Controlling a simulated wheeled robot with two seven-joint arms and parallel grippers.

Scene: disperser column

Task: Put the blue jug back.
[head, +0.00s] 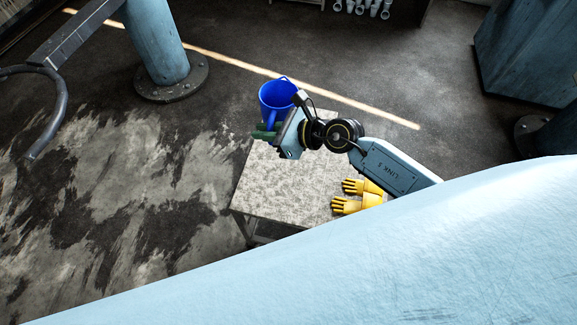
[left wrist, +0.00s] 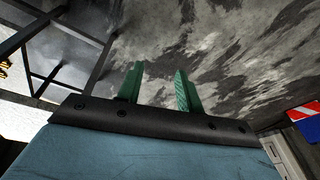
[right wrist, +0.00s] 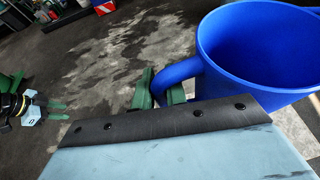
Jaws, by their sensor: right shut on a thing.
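The blue jug (head: 277,93) is upright with its open mouth facing up, at the far left part of the small table in the head view. I cannot tell whether its base touches the table. It fills the upper right of the right wrist view (right wrist: 255,65). My right gripper (head: 265,132) is shut on the jug's handle, with its green fingers (right wrist: 160,93) on either side of it in the right wrist view. My left gripper (left wrist: 160,90) is open and empty, its two fingers apart. It is out of the head view.
The small grey table (head: 270,190) has a clear top in the middle. Yellow gloves (head: 358,197) lie at its right side. A blue pillar (head: 157,45) stands at the back left, and a large blue block (head: 530,60) at the back right. Stained floor lies left of the table.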

